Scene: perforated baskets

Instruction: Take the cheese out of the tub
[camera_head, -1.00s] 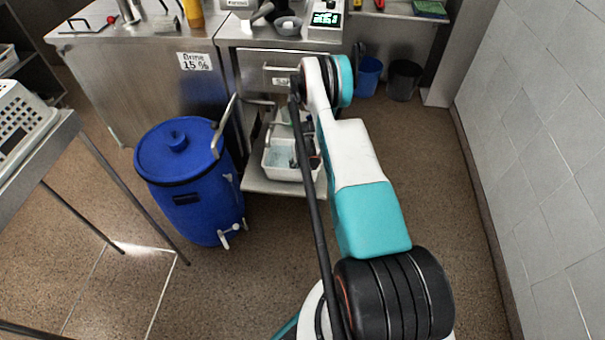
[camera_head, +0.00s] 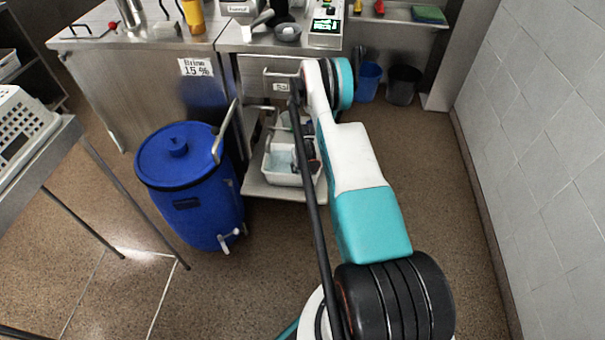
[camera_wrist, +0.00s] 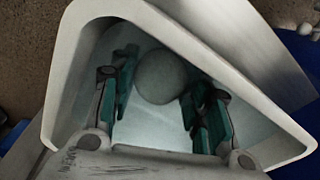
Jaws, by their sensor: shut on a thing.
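The tub (camera_head: 283,179) is a white, open-topped box on the low shelf under the counter, partly behind my arm. In the wrist view its thick pale rim (camera_wrist: 62,75) surrounds my fingers. The cheese (camera_wrist: 162,76) is a pale, smooth ball inside the tub. My gripper (camera_wrist: 163,84) reaches down into the tub with a dark and teal finger on each side of the cheese, shut on it. In the head view my gripper is mostly hidden by my arm and the tub.
A blue lidded barrel (camera_head: 191,185) stands left of the tub. A low shelf (camera_head: 268,191) carries the tub. A steel counter with a drawer (camera_head: 258,78) is above it. Blue and dark bins (camera_head: 403,82) stand behind at right. Floor to the right is clear up to the tiled wall.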

